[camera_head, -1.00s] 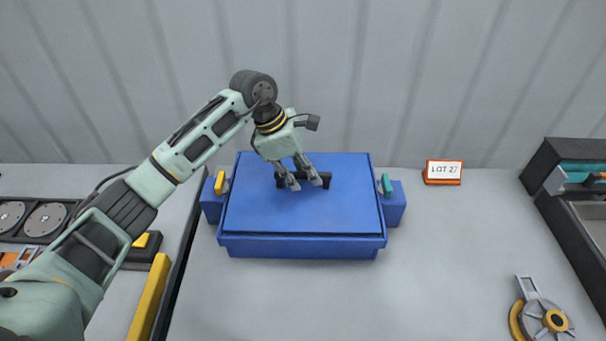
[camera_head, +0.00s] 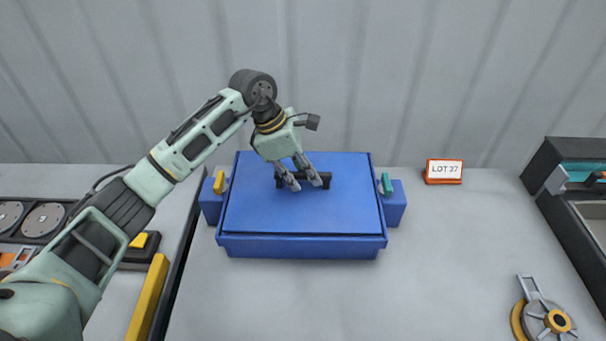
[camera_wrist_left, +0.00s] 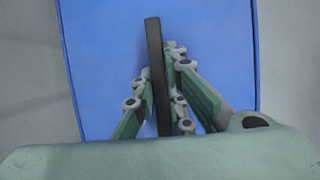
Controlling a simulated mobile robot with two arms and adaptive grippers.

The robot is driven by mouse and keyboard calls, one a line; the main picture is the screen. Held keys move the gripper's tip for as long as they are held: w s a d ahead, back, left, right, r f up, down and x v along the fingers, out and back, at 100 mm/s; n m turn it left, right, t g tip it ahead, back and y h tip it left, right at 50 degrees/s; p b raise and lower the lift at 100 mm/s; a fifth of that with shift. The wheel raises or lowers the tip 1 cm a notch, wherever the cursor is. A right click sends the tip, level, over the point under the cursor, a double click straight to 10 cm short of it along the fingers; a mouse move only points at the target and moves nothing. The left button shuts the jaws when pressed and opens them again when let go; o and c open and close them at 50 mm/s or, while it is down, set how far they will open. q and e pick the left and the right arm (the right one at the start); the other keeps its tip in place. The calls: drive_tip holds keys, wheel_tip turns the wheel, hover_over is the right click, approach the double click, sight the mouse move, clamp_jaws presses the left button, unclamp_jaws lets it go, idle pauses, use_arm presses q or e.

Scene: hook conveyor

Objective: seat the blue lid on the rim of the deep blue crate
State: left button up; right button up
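The blue lid (camera_head: 300,212) lies over the top of the deep blue crate (camera_head: 300,247) and covers its opening. It looks flat and about square with the crate; a thin dark line runs along its front and left edges. I cannot tell whether it touches the rim all round. My left gripper (camera_head: 304,182) is at the lid's dark bar handle (camera_head: 324,179). In the left wrist view, the handle (camera_wrist_left: 153,50) stands between the fingers (camera_wrist_left: 160,80), which look closed against both its sides. My right gripper is not in view.
The crate has a yellow latch (camera_head: 219,182) at left and a teal latch (camera_head: 387,184) at right. A LOT 37 sign (camera_head: 443,172) stands behind right. A round metal part (camera_head: 547,318) lies front right, beside a dark tray (camera_head: 566,200). The table between is clear.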

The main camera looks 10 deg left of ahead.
use_arm(q)
drive_tip(key=o, duration=0.5)
drive_tip(key=shift+r, duration=0.1)
drive_tip(key=shift+o, duration=0.2)
drive_tip(key=v, duration=1.1)
drive_tip(key=shift+r, duration=0.1)
drive_tip(key=shift+s+a+r, duration=0.1)
drive_tip(key=shift+a+r, duration=0.1)
drive_tip(key=shift+r, duration=0.1)
